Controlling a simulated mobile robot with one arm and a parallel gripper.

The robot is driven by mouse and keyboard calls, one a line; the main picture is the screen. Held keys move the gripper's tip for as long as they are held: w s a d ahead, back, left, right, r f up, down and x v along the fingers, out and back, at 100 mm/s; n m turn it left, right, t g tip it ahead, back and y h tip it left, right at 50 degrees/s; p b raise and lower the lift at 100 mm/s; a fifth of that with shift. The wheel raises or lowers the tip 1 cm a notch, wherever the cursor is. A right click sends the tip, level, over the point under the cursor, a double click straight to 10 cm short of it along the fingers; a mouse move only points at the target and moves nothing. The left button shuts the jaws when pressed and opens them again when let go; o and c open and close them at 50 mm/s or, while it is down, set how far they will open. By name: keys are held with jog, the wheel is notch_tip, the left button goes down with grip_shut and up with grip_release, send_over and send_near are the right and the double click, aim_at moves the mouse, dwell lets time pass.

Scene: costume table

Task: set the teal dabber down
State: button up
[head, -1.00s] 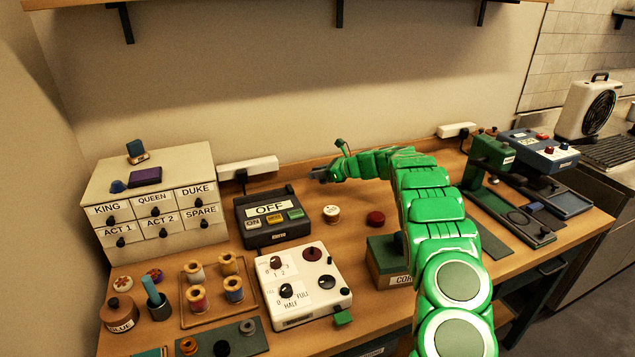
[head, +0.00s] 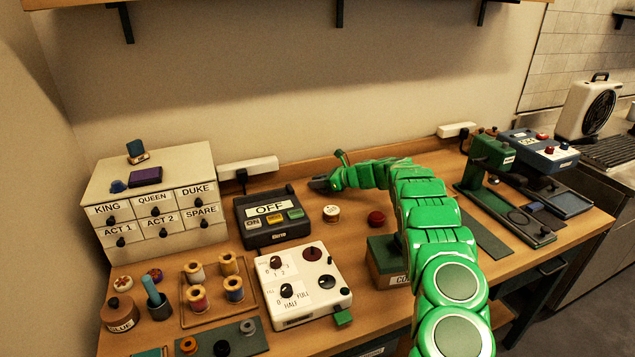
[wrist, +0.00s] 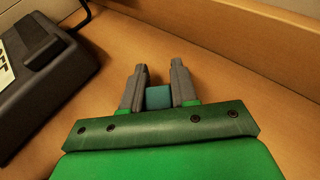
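The teal dabber (wrist: 159,97) shows in the wrist view as a small teal block between the two grey fingers, touching both. My gripper (wrist: 160,84) is shut on it. In the head view my gripper (head: 318,184) is low over the back of the table, right of the dark OFF box. The dabber cannot be made out there, and I cannot tell whether its underside touches the table.
The OFF box (head: 272,215) stands close to the left of my gripper. A cream-labelled spool (head: 331,213) and a red round pad (head: 376,218) are in front. The wall ledge (wrist: 235,40) runs behind. Bare wood (wrist: 235,115) surrounds the fingers.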

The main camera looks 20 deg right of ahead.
jog(key=o, duration=0.4)
jog(key=shift+r, duration=0.15)
jog(key=v, duration=1.2)
jog(key=shift+o, duration=0.4)
